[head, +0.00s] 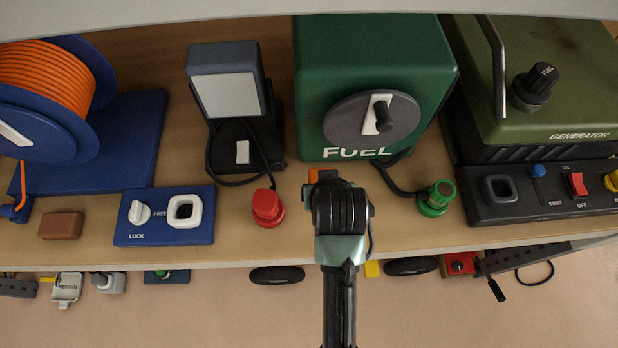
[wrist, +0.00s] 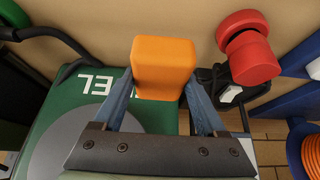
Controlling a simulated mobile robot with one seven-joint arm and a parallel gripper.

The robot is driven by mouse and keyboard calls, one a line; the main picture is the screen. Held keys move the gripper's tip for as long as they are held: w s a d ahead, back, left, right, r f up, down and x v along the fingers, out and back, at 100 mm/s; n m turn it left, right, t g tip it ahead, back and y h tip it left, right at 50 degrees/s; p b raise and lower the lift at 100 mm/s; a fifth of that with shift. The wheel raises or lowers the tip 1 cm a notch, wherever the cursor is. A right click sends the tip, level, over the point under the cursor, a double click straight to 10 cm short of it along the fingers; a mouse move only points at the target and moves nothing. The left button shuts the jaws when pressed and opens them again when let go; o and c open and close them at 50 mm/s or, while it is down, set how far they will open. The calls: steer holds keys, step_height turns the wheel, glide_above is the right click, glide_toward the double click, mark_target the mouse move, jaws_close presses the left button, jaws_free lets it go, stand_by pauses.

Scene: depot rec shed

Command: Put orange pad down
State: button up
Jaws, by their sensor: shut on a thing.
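The orange pad is a small rounded block, seen best in the wrist view (wrist: 163,62). My gripper (wrist: 160,92) is shut on it, with one finger on each side. In the head view only a bit of the pad (head: 313,176) shows past my wrist, which hides the rest and the fingers. The pad is at the shelf's front part, before the green FUEL box (head: 420,70). I cannot tell whether it touches the shelf (head: 400,232).
A red button-like plug (head: 267,207) stands left of my gripper and a green one (head: 437,198) right. A brown block (head: 61,225) and blue LOCK panel (head: 164,232) lie further left. The generator (head: 550,110) is at right. Bare shelf lies between the red plug and my wrist.

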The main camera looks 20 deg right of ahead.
steer(key=shift+s+d+f, duration=0.1)
steer(key=shift+f, duration=0.5)
steer(key=shift+s+d+f, duration=0.1)
steer(key=shift+f, duration=0.5)
steer(key=shift+w+f+p, duration=0.1)
steer(key=shift+f+p, duration=0.25)
steer(key=shift+f, duration=1.9)
steer(key=shift+a, duration=0.1)
steer(key=shift+f, duration=0.15)
steer(key=o, duration=1.4)
steer(key=shift+r, duration=0.3)
steer(key=v, duration=1.1)
steer(key=shift+s+a+r+b, duration=0.1)
steer(key=shift+s+r+b, duration=0.15)
steer(key=shift+r+b, duration=0.05)
